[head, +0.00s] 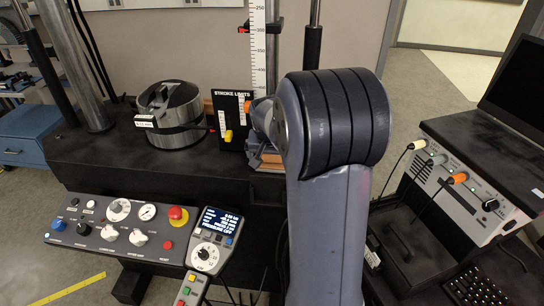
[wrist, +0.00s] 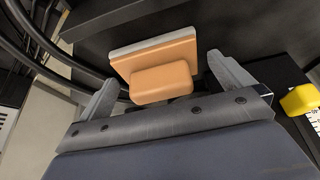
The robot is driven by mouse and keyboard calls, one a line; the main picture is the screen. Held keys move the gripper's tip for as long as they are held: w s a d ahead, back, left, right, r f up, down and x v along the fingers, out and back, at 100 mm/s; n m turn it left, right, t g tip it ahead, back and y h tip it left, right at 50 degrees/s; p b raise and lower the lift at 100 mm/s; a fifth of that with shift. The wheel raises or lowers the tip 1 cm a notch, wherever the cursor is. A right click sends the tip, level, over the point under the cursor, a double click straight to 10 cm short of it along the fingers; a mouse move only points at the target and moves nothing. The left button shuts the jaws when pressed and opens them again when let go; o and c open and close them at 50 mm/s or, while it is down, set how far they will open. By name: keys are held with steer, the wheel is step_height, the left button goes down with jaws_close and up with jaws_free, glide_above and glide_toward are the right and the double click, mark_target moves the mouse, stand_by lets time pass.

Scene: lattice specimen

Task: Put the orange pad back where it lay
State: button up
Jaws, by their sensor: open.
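The orange pad (wrist: 160,72) shows in the wrist view as a block with a smaller raised orange part toward me and a pale grey layer along its far edge. It lies on or against a dark surface; the exact contact is hidden. My gripper (wrist: 160,72) is open, with one finger to the left of the pad and one to the right. Gaps show on both sides, and nothing is held. In the head view a bit of orange (head: 270,157) shows beside my arm, which hides most of that spot and my fingers.
A black "STROKE LIMITS" plate (head: 226,97) with a yellow knob (head: 228,136) stands left of my arm; the yellow knob also shows in the wrist view (wrist: 300,99). A metal cylinder (head: 170,120) stands further left. Control panels (head: 125,228) are in front. Dark cables run at the wrist view's left.

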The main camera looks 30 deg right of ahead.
steer(key=shift+r, duration=0.3)
steer(key=v, duration=1.1)
steer(key=shift+r, duration=0.35)
steer(key=shift+s, duration=0.1)
steer(key=x, duration=1.2)
steer(key=shift+f, duration=0.35)
steer(key=shift+r, duration=0.55)
steer(key=shift+a+r, duration=0.1)
steer(key=shift+r, duration=0.3)
